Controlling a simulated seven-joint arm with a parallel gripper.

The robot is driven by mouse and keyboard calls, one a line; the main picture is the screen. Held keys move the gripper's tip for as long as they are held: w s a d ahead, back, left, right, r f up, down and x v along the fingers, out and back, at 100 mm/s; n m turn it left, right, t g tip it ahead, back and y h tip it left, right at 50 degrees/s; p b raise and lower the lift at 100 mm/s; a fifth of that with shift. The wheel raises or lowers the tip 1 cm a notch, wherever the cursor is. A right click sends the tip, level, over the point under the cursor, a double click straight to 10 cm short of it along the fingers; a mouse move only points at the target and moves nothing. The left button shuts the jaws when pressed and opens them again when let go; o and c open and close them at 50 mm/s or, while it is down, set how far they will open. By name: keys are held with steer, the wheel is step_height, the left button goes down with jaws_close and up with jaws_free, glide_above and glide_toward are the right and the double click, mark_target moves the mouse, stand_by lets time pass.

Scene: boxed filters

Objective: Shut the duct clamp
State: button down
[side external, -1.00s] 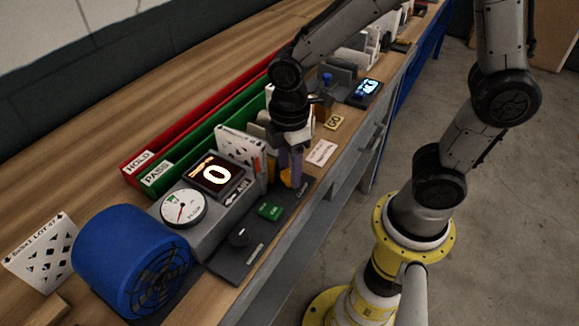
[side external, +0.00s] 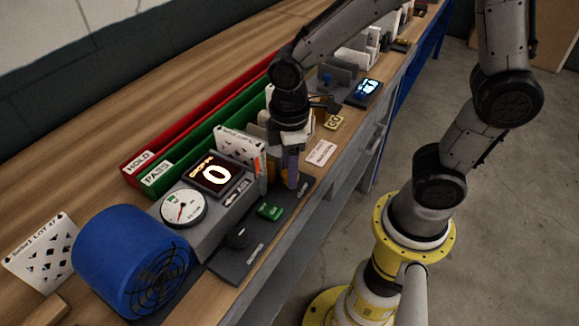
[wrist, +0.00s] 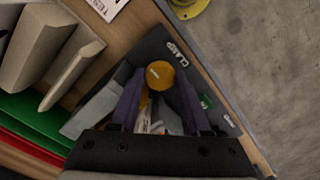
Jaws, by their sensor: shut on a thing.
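The clamp's yellow knob (wrist: 160,75) stands on a dark panel (wrist: 150,48) lettered CLAMP. In the wrist view it sits between my gripper's two purple fingertips, which press on it from both sides. In the side view my gripper (side external: 290,172) points down over the far end of the dark panel (side external: 233,262), and its fingers mostly hide the knob. The grey housing (side external: 200,228) beside it carries a dial gauge (side external: 183,208) with its needle low and a lit display (side external: 216,174) showing 0.
A blue round fan unit (side external: 125,255) stands at the near end. A green button (side external: 270,211) and a black knob (side external: 238,238) sit on the panel. Green PASS (side external: 157,178) and red HOLD (side external: 138,160) trays and a patterned filter (side external: 236,146) lie behind.

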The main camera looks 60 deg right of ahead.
steer(key=shift+c, duration=1.8)
jaws_free()
steer(key=shift+r, duration=4.1)
steer(key=s+d+r+m+t, duration=0.4)
steer(key=s+d+m+t, duration=0.1)
steer(key=s+d+m, duration=0.2)
steer(key=s+m, duration=0.1)
steer(key=s, duration=0.1)
steer(key=shift+s+r+m+t, duration=0.3)
steer(key=shift+r+m, duration=0.1)
